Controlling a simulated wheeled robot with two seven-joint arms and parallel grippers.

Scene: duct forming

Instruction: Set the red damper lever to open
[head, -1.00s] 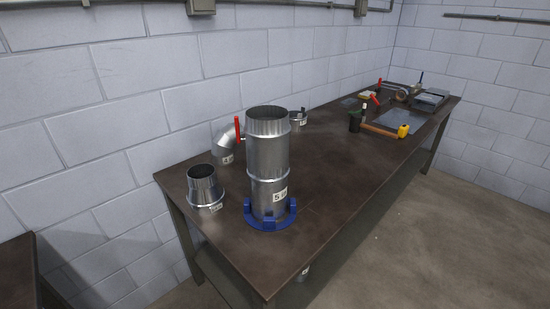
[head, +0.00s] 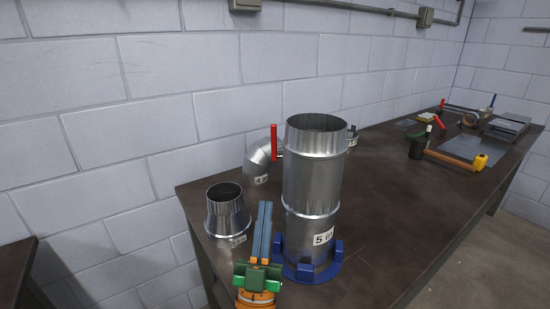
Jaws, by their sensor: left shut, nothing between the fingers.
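The red damper lever (head: 274,143) stands upright at the upper left side of the tall metal duct (head: 312,185), which is labelled 5 in. A short stub between lever and duct shows at the lever's right. The duct stands upright in a blue ring base (head: 312,272) on the table. My left gripper (head: 265,206) is at the bottom centre, in front of and below the lever, left of the duct. Its fingers are together and empty, pointing up in the picture, apart from the lever. My right gripper is not in view.
A metal reducer (head: 227,212) stands left of my left gripper. A 4 in elbow (head: 258,165) sits behind the lever, near the wall. A small collar (head: 352,136) is behind the duct. Tools, including a yellow-ended hammer (head: 480,162), lie at the far right. The dark tabletop (head: 420,205) between is clear.

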